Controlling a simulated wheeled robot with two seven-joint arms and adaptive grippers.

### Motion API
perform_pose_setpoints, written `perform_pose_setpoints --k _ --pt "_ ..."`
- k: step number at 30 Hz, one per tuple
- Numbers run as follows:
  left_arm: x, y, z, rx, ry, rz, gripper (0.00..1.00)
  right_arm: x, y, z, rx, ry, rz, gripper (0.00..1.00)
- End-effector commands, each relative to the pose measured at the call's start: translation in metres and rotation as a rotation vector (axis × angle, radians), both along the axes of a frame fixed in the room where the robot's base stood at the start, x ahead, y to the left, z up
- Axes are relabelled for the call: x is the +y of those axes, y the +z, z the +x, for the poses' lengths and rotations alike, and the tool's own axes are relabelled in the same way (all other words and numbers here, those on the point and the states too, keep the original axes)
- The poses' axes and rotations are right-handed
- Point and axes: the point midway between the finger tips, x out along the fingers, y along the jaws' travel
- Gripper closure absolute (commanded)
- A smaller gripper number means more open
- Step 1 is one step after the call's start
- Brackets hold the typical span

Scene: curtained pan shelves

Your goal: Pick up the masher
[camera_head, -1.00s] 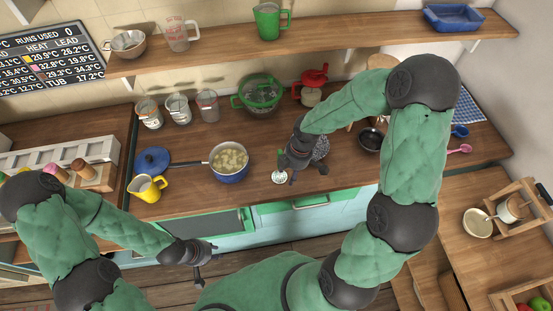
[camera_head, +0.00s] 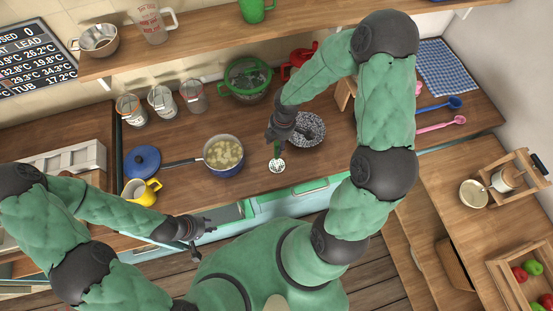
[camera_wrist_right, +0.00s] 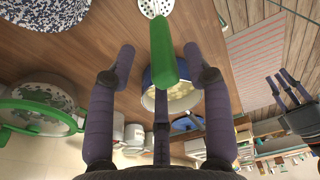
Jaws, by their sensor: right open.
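The masher has a green handle and a white perforated disc (camera_head: 277,166), and it is near the front edge of the counter. In the right wrist view its green handle (camera_wrist_right: 164,52) points up between my fingers, with the disc beyond at the top edge. My right gripper (camera_head: 280,136) is open, its fingers spread either side of the handle; I see no contact. In the head view the gripper partly hides the handle. My left gripper (camera_head: 207,238) is open and empty in front of the counter, away from the masher.
A speckled bowl (camera_head: 307,130) stands close right of the masher. A blue lid (camera_head: 142,161) and yellow mug (camera_head: 141,191) are further left. The counter between pot and masher is clear.

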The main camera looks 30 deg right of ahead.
Motion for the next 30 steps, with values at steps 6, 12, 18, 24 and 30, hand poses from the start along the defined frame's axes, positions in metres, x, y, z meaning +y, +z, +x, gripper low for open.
perform_pose_setpoints --k 6,12,18,24,30 --pt "0.000 0.000 0.000 0.000 0.000 0.000 0.72 0.006 -0.030 -0.002 0.007 0.002 0.002 0.49" --pt "0.000 -0.004 0.000 0.000 0.000 0.000 0.72 0.008 -0.048 -0.001 0.003 -0.001 0.001 0.49" --pt "0.000 -0.003 0.000 0.000 0.000 0.000 0.72 0.008 -0.049 0.000 0.001 0.000 0.000 0.49" --pt "0.000 -0.003 0.000 0.000 0.000 0.000 0.72 0.008 -0.049 0.000 0.002 0.000 0.000 0.89" --pt "0.000 -0.003 0.000 0.000 0.000 0.000 0.72 0.008 -0.049 0.000 0.001 0.000 0.001 1.00"
